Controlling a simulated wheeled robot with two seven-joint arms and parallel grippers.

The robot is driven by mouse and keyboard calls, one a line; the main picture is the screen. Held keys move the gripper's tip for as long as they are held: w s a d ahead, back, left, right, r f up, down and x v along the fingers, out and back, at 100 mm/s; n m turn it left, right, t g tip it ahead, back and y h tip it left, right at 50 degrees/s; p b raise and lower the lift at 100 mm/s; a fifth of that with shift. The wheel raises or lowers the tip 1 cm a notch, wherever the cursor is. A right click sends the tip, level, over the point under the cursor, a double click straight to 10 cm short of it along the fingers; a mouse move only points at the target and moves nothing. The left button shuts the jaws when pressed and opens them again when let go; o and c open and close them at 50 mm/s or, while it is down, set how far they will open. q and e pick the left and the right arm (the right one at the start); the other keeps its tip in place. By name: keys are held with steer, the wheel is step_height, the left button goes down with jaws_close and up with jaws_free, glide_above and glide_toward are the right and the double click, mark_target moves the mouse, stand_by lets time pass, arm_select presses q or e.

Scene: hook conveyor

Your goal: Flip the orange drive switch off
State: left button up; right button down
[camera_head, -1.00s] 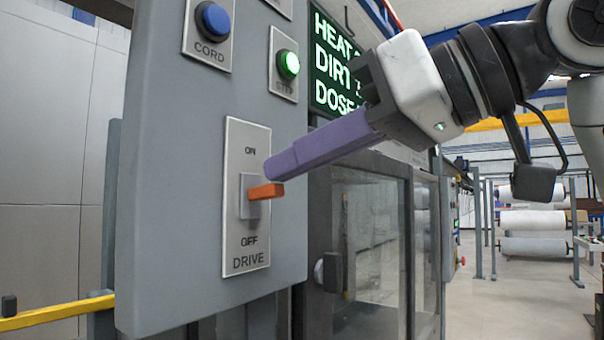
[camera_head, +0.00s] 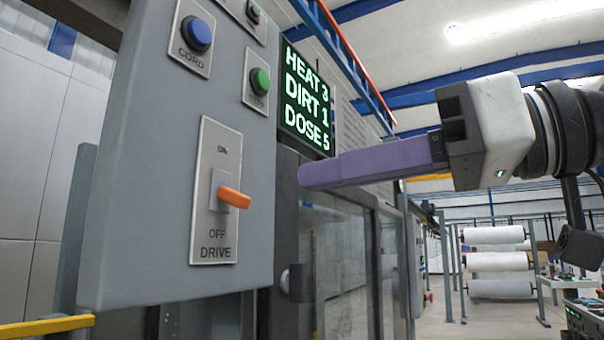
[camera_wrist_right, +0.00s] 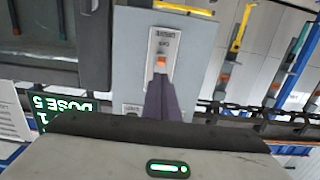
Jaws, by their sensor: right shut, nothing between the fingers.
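The orange drive switch (camera_head: 234,198) is on a pale plate (camera_head: 217,150) marked ON above, OFF and DRIVE below. Its lever sticks out of the plate and tilts downward, toward the OFF side. My right gripper (camera_head: 306,177) is shut and empty, with long purple fingers pointing left. In the head view it is right of the switch and a little higher, apart from it. In the right wrist view the orange lever (camera_wrist_right: 161,64) shows just beyond the fingertips (camera_wrist_right: 160,82). My left gripper is not in view.
The grey panel also carries a blue CORD button (camera_head: 196,34) and a dark green button (camera_head: 260,81). A display (camera_head: 307,99) reads HEAT 3, DIRT 1, DOSE 5. A glazed cabinet (camera_head: 340,265) stands right of the panel. White rolls (camera_head: 497,262) are far right.

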steer(key=shift+s+d+f, duration=0.15)
steer(key=shift+s+d, duration=0.2)
steer(key=shift+d, duration=0.15)
steer(key=shift+s+d+f, duration=0.1)
steer(key=shift+s+d, duration=0.2)
steer(key=shift+d, duration=0.2)
